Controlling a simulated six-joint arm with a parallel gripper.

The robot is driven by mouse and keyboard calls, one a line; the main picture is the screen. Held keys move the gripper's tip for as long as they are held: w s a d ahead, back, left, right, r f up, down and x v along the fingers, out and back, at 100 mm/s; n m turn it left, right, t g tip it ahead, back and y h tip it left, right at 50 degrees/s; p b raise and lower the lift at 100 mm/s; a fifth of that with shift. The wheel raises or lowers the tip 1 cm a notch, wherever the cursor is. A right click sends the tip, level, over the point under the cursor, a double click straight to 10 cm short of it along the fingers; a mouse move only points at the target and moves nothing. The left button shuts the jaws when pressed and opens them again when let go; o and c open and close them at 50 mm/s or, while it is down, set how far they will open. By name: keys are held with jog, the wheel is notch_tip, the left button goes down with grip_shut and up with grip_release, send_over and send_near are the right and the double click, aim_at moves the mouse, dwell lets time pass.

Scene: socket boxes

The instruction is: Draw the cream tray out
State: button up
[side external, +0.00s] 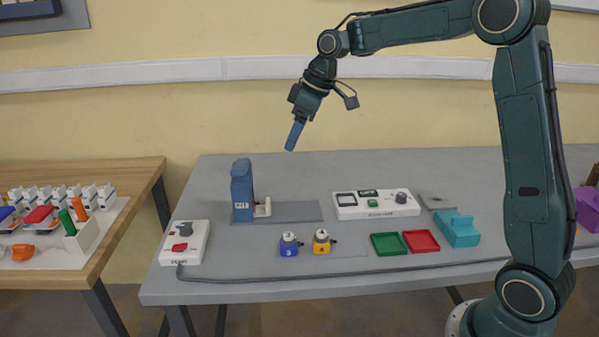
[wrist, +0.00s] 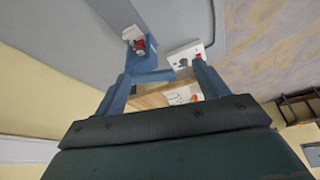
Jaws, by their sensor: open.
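A tall blue box (side external: 242,192) stands upright at the left of the grey table, on a darker grey mat. A small cream piece, which looks like the cream tray (side external: 263,209), sticks out at its lower right side; how far it reaches inside is hidden. My gripper (side external: 291,148) hangs in the air above and to the right of the blue box, tilted down and to the left, well clear of everything. In the wrist view my gripper (wrist: 163,65) shows two spread blue fingers, open with nothing held.
A white box with a red button (side external: 184,243) stands front left; its cable runs along the table's front. A white panel (side external: 375,204), green tray (side external: 388,244), red tray (side external: 421,241) and teal block (side external: 456,228) are to the right. Blue (side external: 289,244) and yellow (side external: 321,241) pieces stand in front.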

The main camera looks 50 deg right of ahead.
jog(key=w+d+f+n, duration=0.1)
jog(key=w+d+f, duration=0.3)
jog(key=w+f, duration=0.2)
jog(key=n+y, duration=0.1)
jog(key=n, duration=0.1)
send_over(269, 201)
jog(key=s+d, duration=0.4)
notch_tip(269, 201, down, 8)
jog(key=f, duration=0.1)
jog(key=shift+a+r+g, duration=0.15)
jog(key=shift+r+g, duration=0.1)
jog(key=shift+g, duration=0.15)
jog(key=x, duration=1.3)
jog(key=shift+w+a+f, duration=0.1)
jog(key=shift+a+f, duration=0.1)
jog(key=shift+f, duration=0.1)
jog(key=shift+c, duration=0.4)
jog(key=c, duration=1.3)
jog(key=s+d, duration=0.9)
